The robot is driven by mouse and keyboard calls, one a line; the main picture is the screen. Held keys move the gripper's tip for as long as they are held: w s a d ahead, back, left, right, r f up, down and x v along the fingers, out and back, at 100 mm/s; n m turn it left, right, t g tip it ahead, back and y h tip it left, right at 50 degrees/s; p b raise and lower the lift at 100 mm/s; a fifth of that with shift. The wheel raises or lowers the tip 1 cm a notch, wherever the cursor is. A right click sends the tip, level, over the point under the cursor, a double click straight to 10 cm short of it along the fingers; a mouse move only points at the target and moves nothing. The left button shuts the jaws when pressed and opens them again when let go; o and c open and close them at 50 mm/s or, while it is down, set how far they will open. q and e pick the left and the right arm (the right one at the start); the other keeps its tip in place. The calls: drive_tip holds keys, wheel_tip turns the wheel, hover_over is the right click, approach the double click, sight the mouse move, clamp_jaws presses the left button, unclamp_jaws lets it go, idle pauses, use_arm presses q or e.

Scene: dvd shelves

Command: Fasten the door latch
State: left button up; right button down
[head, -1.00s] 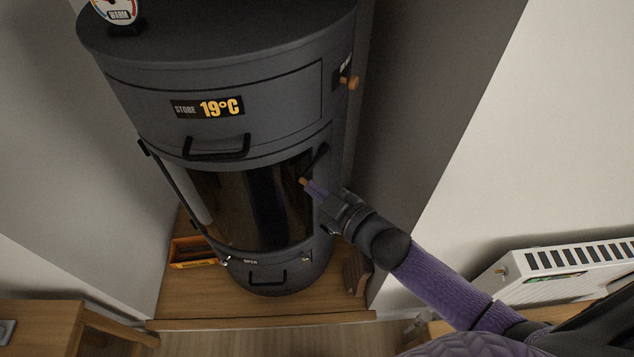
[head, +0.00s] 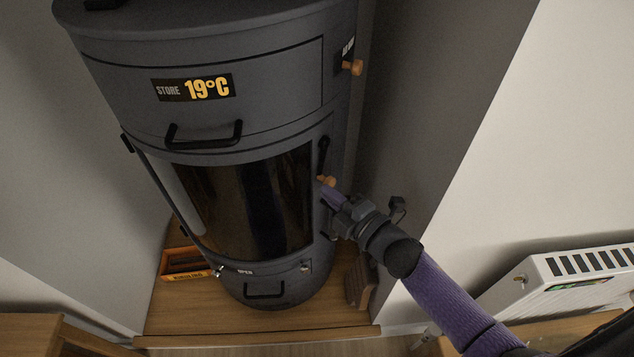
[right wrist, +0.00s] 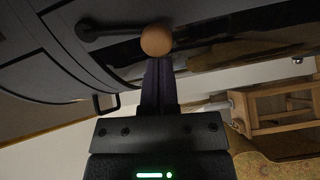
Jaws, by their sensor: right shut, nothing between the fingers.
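The door (head: 245,200) of the round dark grey stove has a dark glass pane and looks flush with the stove body. Its latch is a black bar (head: 323,155) at the door's right edge, hanging nearly straight down with a round wooden knob (head: 327,181) at its lower end. In the right wrist view the knob (right wrist: 156,40) sits just beyond my fingertips. My right gripper (head: 328,190) is shut and empty, its purple fingers at the knob, touching or nearly so. My left gripper is out of view.
A wooden peg (head: 353,67) sticks out on the stove's upper right side. A drawer handle (head: 203,134) is above the door. An orange box (head: 186,264) stands on the floor at left. A white radiator (head: 570,275) is at right.

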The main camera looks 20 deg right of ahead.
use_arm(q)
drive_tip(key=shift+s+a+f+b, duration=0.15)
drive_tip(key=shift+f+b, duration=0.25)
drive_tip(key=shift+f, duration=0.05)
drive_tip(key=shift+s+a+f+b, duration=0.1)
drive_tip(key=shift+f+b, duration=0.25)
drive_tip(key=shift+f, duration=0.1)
use_arm(e)
drive_tip(key=shift+w+d+f+n, duration=0.2)
drive_tip(key=shift+d+n, duration=0.15)
drive_tip(key=shift+n, duration=0.2)
drive_tip(key=shift+w+d+f+n, duration=0.2)
drive_tip(key=shift+d+n, duration=0.1)
drive_tip(key=shift+n, duration=0.25)
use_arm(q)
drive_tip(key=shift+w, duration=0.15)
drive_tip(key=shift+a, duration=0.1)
use_arm(e)
drive_tip(key=shift+r, duration=0.1)
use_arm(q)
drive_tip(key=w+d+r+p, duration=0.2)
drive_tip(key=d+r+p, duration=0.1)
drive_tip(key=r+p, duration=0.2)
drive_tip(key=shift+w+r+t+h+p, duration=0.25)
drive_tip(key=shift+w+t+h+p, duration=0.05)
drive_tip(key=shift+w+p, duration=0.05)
use_arm(e)
wheel_tip(320, 180, up, 10)
